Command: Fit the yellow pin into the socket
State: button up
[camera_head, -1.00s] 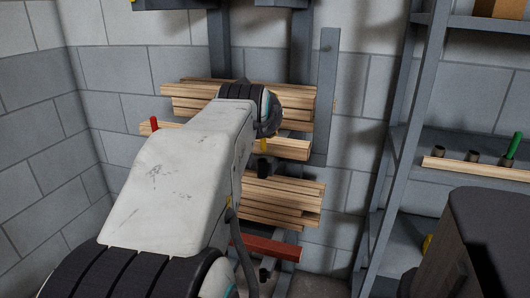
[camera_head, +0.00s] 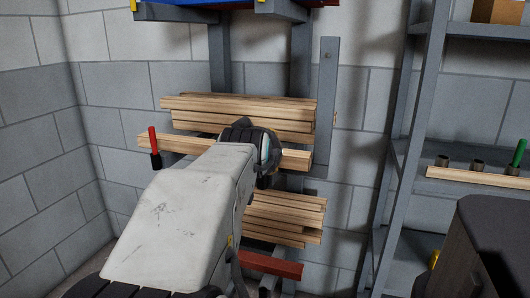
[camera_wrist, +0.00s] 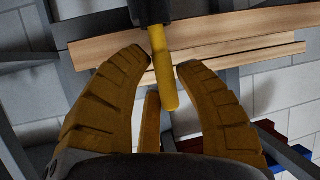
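The yellow pin (camera_wrist: 163,70) stands in a dark holder (camera_wrist: 150,10) at the top of the wrist view, its rounded end free. My gripper (camera_wrist: 162,66) is open, with its yellow-brown fingers on either side of the pin; small gaps show, and I see no firm contact. In the head view, my wrist and gripper (camera_head: 262,160) are in front of the batten rack and hide the yellow pin. On the shelf at right, a pale batten (camera_head: 475,180) carries dark sockets; two, left (camera_head: 443,161) and middle (camera_head: 478,164), look empty. A green pin (camera_head: 520,152) stands at the right one.
A red pin (camera_head: 153,138) stands in a black holder (camera_head: 156,161) at the rack's left. Stacked wooden battens (camera_head: 240,111) lie above and below my wrist. A grey upright (camera_head: 328,100) and a dark cabinet (camera_head: 490,235) stand rightward.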

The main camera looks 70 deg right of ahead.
jog(key=shift+o, duration=1.3)
jog(key=p+v, duration=0.5)
jog(key=v, duration=0.7)
